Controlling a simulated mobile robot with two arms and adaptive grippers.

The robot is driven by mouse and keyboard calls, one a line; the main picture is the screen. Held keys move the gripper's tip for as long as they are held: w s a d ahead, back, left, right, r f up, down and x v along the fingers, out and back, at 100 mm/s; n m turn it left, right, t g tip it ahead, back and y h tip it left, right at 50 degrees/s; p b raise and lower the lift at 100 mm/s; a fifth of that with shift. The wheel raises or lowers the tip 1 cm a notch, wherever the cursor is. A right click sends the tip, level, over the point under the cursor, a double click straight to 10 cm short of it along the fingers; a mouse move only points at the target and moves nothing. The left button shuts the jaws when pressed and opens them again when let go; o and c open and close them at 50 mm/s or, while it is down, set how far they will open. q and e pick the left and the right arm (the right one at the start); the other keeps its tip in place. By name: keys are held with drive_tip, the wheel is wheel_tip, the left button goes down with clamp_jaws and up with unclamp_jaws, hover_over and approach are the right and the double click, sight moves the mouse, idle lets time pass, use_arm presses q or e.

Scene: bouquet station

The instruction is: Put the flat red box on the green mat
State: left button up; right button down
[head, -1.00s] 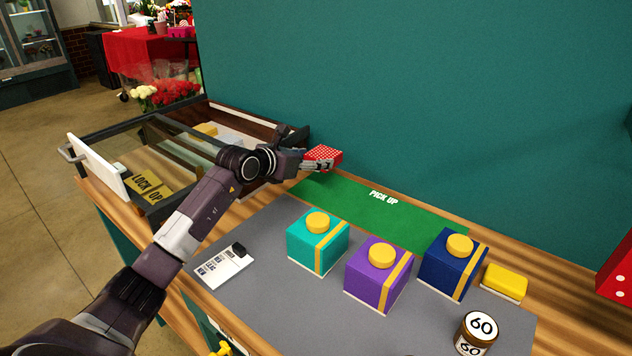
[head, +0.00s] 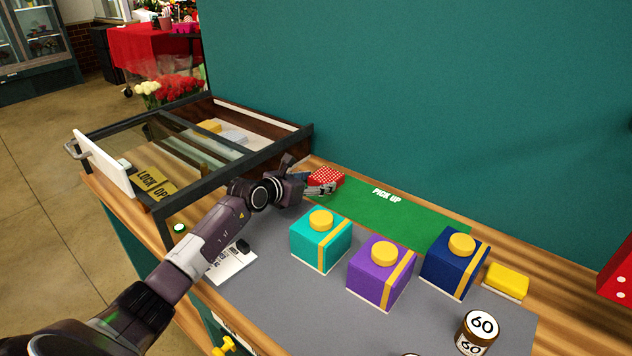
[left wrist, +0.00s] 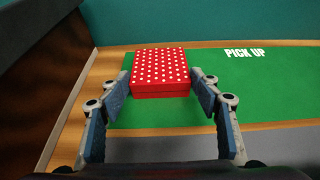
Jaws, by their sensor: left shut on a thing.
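The flat red box (head: 326,176) with white dots is at the left end of the green mat (head: 415,214), which is marked PICK UP. My left gripper (head: 325,187) is shut on the box. In the left wrist view, the red box (left wrist: 160,72) sits between the two fingers, with its dotted top and plain front showing. There it overlaps the mat's left end and the wood strip beside it. I cannot tell whether its underside touches the mat. My right gripper is not in view.
Teal (head: 318,245), purple (head: 380,278) and navy (head: 452,268) boxes with yellow knobs stand in front of the mat. A yellow block (head: 507,281) and a jar marked 60 (head: 477,330) are at right. A glass-topped case (head: 165,150) stands at left. The mat's middle is clear.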

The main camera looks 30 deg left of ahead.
use_arm(q)
drive_tip(key=o, duration=1.3)
drive_tip(key=shift+r, duration=0.15)
drive_tip(key=shift+s+a+r, duration=0.1)
drive_tip(key=shift+s, duration=0.5)
drive_tip(key=b+v, duration=0.1)
drive_tip(key=v, duration=0.8)
drive_tip(key=shift+s+r, duration=0.1)
drive_tip(key=shift+s, duration=0.2)
drive_tip(key=shift+s+a+r, duration=0.1)
drive_tip(key=shift+s+r, duration=0.25)
drive_tip(key=shift+s, duration=0.2)
